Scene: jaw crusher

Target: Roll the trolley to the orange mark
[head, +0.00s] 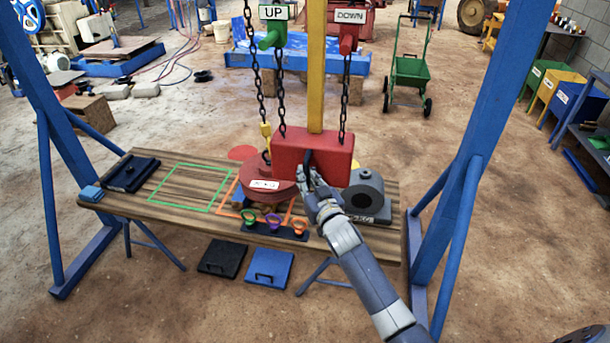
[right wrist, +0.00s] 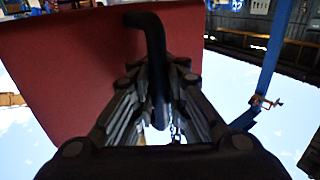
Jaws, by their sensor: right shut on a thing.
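The red box (head: 313,156), which looks like the trolley, hangs below a yellow bar (head: 316,70) over the table. A black handle (head: 308,158) is on its near face. My right gripper (head: 316,185) is shut on this handle. In the right wrist view the black handle (right wrist: 152,45) runs down between my fingers (right wrist: 158,100), against the red box (right wrist: 70,70). An orange outline (head: 228,206) is on the table, partly hidden by a round red weight (head: 268,190). A chain with a yellow hook piece (head: 266,130) hangs by this weight. My left gripper is not in view.
The wooden table (head: 160,212) bears a green outline (head: 180,206), a grey bearing block (head: 366,192) and a rack of coloured rings (head: 272,228). Chains hang from the green UP handle (head: 273,36) and red DOWN handle (head: 348,40). Blue frame legs (head: 480,130) flank the table.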

